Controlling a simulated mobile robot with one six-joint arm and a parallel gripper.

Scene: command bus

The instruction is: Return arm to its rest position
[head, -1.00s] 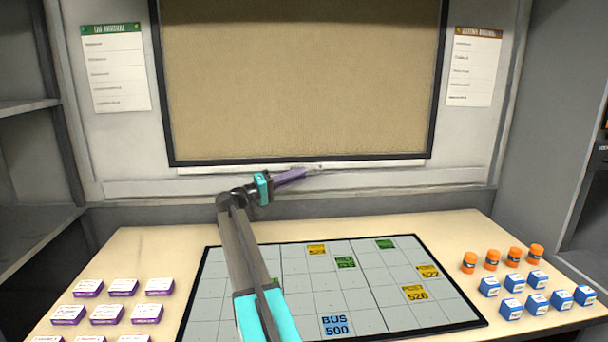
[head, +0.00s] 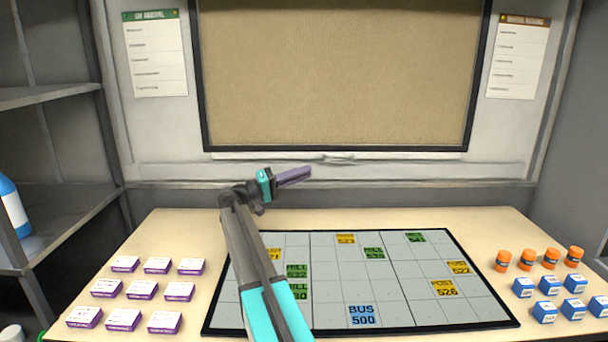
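My arm rises from the bottom middle of the head view, over the left part of the gridded board, and bends to the right at its wrist. My gripper (head: 295,177) is in the air above the table's back edge, in front of the wall. Its purple fingers point right and look close together. At this size I cannot tell whether they are open or shut. I see no object hanging from it.
The dark-framed grid board (head: 405,312) holds yellow, green and blue tiles on the table (head: 185,225). White-and-purple boxes (head: 158,265) stand left; orange jars (head: 527,259) and blue boxes (head: 545,312) stand right. A corkboard (head: 335,75) hangs behind. Shelves (head: 50,95) stand left.

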